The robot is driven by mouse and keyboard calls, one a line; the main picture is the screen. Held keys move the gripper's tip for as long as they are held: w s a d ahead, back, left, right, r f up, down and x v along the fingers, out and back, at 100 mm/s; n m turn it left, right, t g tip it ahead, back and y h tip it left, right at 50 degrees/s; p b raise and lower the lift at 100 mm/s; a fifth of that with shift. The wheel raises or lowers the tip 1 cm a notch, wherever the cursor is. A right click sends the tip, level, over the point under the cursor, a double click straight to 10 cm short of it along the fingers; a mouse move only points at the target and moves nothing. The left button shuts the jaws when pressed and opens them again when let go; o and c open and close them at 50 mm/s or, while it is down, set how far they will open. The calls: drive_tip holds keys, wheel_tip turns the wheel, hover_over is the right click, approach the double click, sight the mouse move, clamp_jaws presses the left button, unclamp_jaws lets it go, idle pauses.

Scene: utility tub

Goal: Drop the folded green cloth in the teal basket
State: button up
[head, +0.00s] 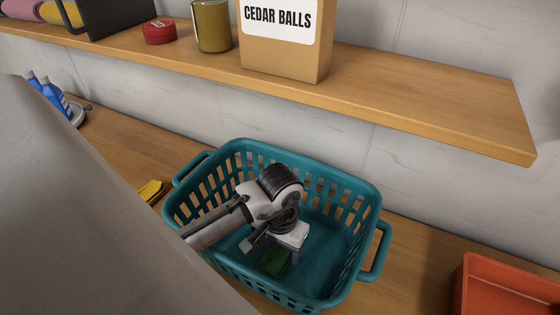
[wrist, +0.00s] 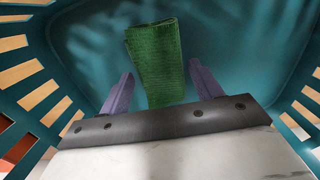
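The folded green cloth (head: 274,262) is inside the teal basket (head: 372,200), low down beneath my gripper (head: 279,250). In the wrist view the cloth (wrist: 156,60) is a narrow, slightly tilted green strip against the basket floor (wrist: 235,50). My gripper (wrist: 160,70) reaches down inside the basket with its two fingers spread, one on each side of the cloth. A gap shows between the left finger and the cloth; the right finger is close to its edge. The cloth's near end is hidden behind the gripper body.
The basket stands on a wooden counter (head: 420,245) below a wooden shelf (head: 430,100). The shelf holds a cedar balls box (head: 280,60), an olive canister (head: 211,25) and a red tin (head: 160,32). An orange bin (head: 510,285) is at right; a yellow item (head: 150,192) lies left.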

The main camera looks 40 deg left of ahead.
drive_tip(key=shift+o, duration=1)
drive_tip(key=shift+r+p, duration=0.5)
drive_tip(key=shift+r, duration=0.15)
wheel_tip(320, 180, up, 12)
drive_tip(key=b, duration=0.1)
drive_tip(key=shift+b, duration=0.35)
